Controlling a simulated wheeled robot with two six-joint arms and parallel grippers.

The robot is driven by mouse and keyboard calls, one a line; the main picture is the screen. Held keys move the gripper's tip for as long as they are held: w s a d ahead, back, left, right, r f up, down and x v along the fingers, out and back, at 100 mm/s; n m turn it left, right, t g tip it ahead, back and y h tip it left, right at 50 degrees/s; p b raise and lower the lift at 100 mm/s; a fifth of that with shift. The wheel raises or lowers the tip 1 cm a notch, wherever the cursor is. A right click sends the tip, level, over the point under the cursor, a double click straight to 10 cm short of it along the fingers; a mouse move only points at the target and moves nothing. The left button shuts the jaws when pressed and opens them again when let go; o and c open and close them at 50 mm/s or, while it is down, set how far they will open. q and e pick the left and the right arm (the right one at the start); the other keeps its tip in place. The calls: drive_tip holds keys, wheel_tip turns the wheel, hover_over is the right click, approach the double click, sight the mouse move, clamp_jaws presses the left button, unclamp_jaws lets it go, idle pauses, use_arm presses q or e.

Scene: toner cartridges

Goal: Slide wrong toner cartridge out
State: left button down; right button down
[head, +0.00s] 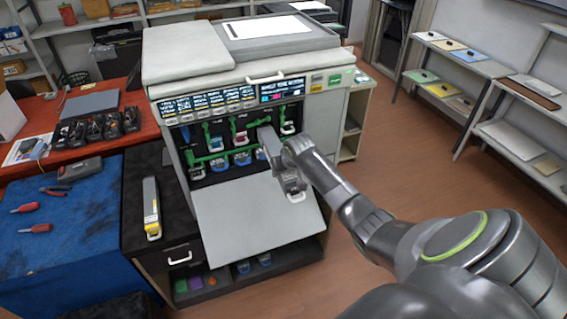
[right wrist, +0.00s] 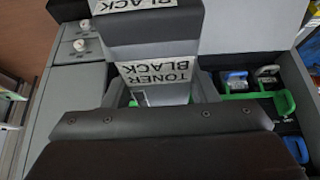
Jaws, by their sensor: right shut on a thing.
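A long dark grey cartridge (head: 293,184) with a pale handle is in my right gripper (head: 283,157), in front of the printer's open toner bay. Its near end juts out over the lowered door. In the right wrist view the cartridge (right wrist: 152,48) carries labels reading "TONER BLACK", and my right gripper (right wrist: 160,122) is shut on it. The arm covers part of it; I cannot tell whether its far end is still in a slot. The printer (head: 245,75) has green levers and several other cartridges in its bay. My left gripper is not in view.
The lowered door (head: 255,222) lies below the bay. A yellow-marked cartridge (head: 151,205) lies on the black cabinet top (head: 137,190) at left. A blue mat (head: 75,230) holds tools. Shelves stand at right. Floor between is clear.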

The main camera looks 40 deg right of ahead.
sight(294, 183)
drive_tip(key=shift+s+a+r, duration=0.1)
drive_tip(key=shift+s+a, duration=0.05)
drive_tip(key=shift+s, duration=0.45)
drive_tip(key=shift+s+a, duration=0.15)
drive_tip(key=shift+s, duration=0.55)
drive_tip(key=shift+s+a+r, duration=0.2)
drive_tip(key=shift+s+r, duration=0.15)
drive_tip(key=shift+s, duration=0.45)
drive_tip(key=shift+s+a+r, duration=0.2)
drive_tip(key=shift+s+r, duration=0.15)
drive_tip(key=shift+s, duration=0.5)
drive_tip(key=shift+s+a+r, duration=0.2)
drive_tip(key=shift+s+r, duration=0.15)
drive_tip(key=shift+s, duration=0.45)
drive_tip(key=shift+f, duration=0.15)
